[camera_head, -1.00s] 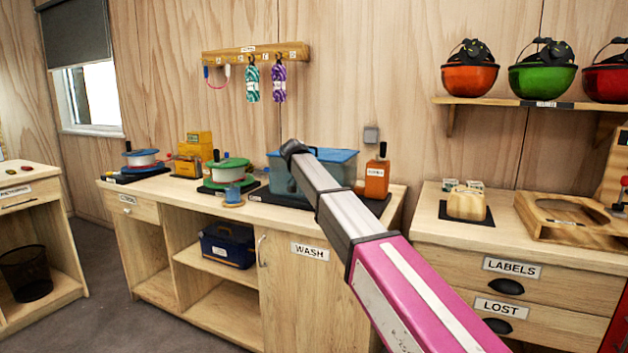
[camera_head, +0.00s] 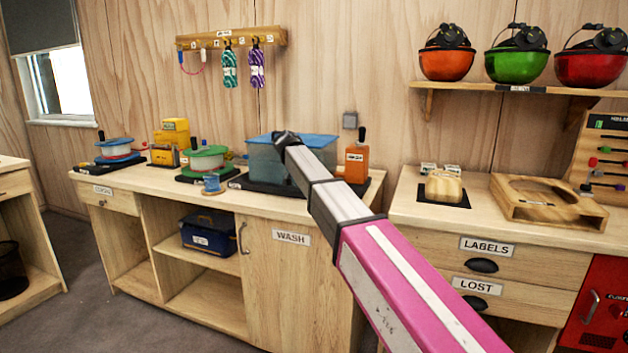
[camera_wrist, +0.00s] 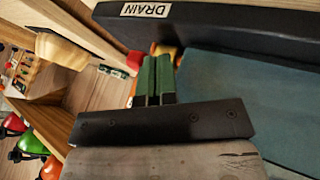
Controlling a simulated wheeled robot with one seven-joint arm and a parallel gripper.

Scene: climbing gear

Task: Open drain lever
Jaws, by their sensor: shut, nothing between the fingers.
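The DRAIN label is on a black base (camera_wrist: 215,22) at the top of the wrist view. A small yellow-orange part (camera_wrist: 168,50), perhaps the drain lever, shows beside that base, just beyond my fingertips. My gripper (camera_wrist: 155,68) has green fingers pressed together and empty. Its tips are close to the yellow part; I cannot tell whether they touch it. The blue-lidded wash tub (camera_head: 262,158) stands on its black base (camera_head: 262,186) on the WASH bench. Its teal side (camera_wrist: 250,95) fills the right of the wrist view. In the head view my arm hides the gripper and lever.
An orange bottle (camera_head: 357,164) stands right of the tub. Green (camera_head: 205,160) and blue (camera_head: 115,149) spools stand to its left, with a small blue spool (camera_head: 212,184) near the bench edge. A shelf (camera_head: 500,88) of helmets hangs at upper right. Floor shows at lower left.

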